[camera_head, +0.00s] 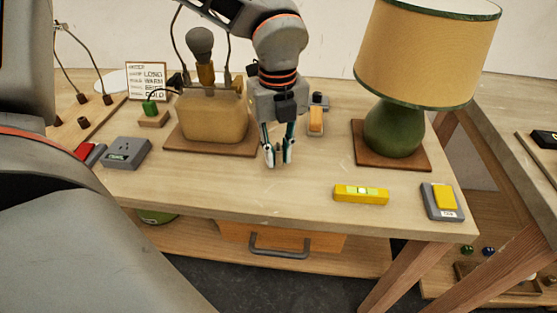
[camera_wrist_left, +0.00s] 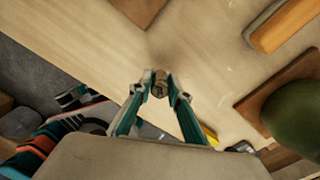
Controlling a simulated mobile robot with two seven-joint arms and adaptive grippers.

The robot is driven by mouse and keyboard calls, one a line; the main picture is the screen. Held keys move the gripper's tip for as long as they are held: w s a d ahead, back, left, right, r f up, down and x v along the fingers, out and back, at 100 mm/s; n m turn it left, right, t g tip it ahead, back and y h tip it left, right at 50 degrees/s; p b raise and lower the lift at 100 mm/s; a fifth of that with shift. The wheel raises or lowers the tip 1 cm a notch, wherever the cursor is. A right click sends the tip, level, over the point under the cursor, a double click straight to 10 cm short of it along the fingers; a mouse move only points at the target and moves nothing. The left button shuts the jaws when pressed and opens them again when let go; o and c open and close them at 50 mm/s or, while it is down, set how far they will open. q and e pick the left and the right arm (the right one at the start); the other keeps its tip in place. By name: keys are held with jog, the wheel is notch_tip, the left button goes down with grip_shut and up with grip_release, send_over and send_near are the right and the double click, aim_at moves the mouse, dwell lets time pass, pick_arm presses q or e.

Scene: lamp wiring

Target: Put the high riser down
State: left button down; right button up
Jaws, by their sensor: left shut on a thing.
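My left gripper (camera_head: 278,158) hangs fingers down above the table (camera_head: 230,195), right of the lamp with the squat tan body (camera_head: 215,117). In the left wrist view the fingertips (camera_wrist_left: 160,88) are shut on a small, round, brass-brown piece (camera_wrist_left: 160,83), seen end on; it is taken to be the high riser. Its length is hidden, and I cannot tell whether it touches the table. What looks like my right gripper (camera_wrist_left: 80,96) shows low at the left of the wrist view; its jaw state is unclear.
A green lamp (camera_head: 394,128) with a tan shade stands on a brown board at right. A yellow level (camera_head: 361,194) and a grey-yellow device (camera_head: 442,201) lie near the front edge. An orange-topped item (camera_head: 316,121) lies behind the gripper. The front middle is clear.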

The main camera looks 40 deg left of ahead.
aim_at(278, 172)
pick_arm(q)
jog(key=shift+f, duration=1.35)
jog(key=shift+f+b, duration=0.3)
jog(key=c, duration=1.9)
grip_release()
jog(key=shift+r, duration=0.1)
notch_tip(278, 172, up, 12)
jog(key=shift+r+p, duration=0.25)
jog(key=shift+p, duration=0.55)
